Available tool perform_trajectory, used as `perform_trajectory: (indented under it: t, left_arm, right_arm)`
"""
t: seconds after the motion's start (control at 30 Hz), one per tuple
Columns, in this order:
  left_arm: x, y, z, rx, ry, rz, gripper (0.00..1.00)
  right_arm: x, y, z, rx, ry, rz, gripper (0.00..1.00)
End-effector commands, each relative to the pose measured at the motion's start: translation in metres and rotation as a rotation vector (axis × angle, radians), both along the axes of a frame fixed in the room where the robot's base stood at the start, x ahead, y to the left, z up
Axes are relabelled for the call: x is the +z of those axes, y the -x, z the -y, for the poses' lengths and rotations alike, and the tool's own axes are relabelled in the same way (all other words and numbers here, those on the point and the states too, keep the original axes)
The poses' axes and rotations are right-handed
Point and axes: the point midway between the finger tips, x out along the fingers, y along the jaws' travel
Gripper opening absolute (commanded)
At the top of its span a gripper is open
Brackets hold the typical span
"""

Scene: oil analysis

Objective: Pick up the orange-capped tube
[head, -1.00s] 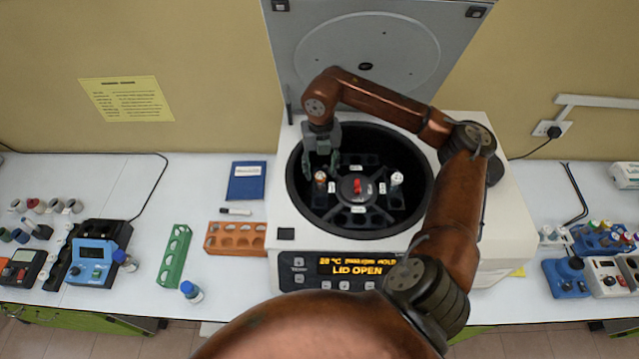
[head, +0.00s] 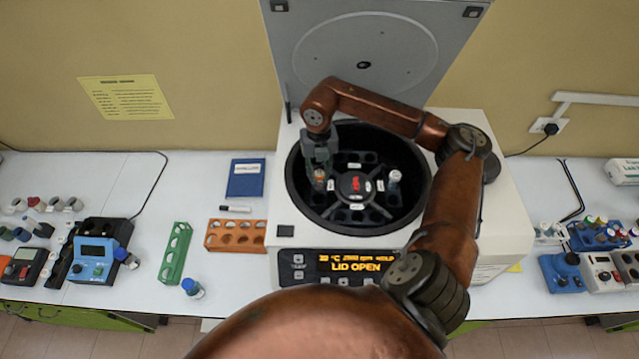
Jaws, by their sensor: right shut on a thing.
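The orange-capped tube (head: 320,174) sits in the left slot of the rotor inside the open centrifuge (head: 284,212). My right gripper (head: 319,178) reaches down into the bowl and is shut on this tube; the fingers hide part of it. A white-capped tube (head: 394,178) stands in the right slot of the rotor. The rotor hub (head: 356,186) with its red centre lies between the two tubes. My left gripper is not in view.
The raised lid (head: 366,50) stands behind the bowl. Left of the centrifuge are an orange rack (head: 236,223), a green rack (head: 174,254), a blue book (head: 246,178) and a blue-capped bottle (head: 192,287). Several instruments stand at the far right.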

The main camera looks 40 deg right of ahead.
Motion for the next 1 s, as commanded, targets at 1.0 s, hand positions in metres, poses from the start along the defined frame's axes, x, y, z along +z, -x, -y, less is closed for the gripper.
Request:
perform_trajectory:
  t: [1.0]
  left_arm:
    - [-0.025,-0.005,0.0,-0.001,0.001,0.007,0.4]
  right_arm:
    - [0.092,-0.001,0.0,-0.001,0.0,0.004,0.05]
